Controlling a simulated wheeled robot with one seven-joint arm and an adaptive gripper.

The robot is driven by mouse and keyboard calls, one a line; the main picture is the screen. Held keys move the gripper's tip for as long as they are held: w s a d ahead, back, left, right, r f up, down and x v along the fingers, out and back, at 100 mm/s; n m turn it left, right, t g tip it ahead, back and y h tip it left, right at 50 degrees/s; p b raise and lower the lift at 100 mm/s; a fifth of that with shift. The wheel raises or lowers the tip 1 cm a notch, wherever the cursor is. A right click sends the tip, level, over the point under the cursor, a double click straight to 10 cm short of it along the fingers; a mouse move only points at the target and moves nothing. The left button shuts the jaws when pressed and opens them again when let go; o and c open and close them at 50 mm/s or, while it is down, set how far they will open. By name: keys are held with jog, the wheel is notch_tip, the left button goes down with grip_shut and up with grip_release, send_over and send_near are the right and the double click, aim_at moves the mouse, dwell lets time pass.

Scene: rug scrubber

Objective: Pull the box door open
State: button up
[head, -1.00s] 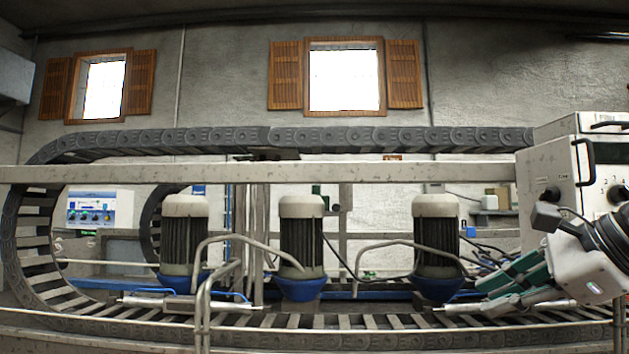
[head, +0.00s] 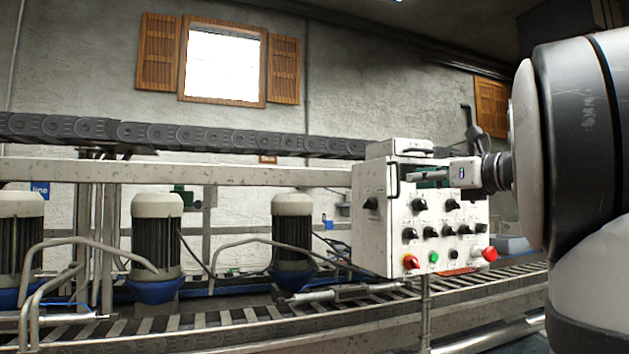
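The box (head: 365,235) is a worn white control box on a post, right of centre in the head view. Its front door (head: 455,212) carries black knobs, small buttons and a red knob, and looks shut. A dark upright handle (head: 393,186) is at the door's upper left edge. Contact and the finger gap cannot be made out.
A conveyor (head: 240,318) with motors (head: 157,235) on it and bent grey rails runs left of and below the box. A long beam (head: 230,171) passes behind the box. My arm fills the right edge of the view.

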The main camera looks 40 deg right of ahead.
aim_at(398, 191)
jog(key=w, duration=0.6)
jog(key=shift+w+d, duration=0.1)
jog(key=shift+w, duration=0.3)
grip_shut()
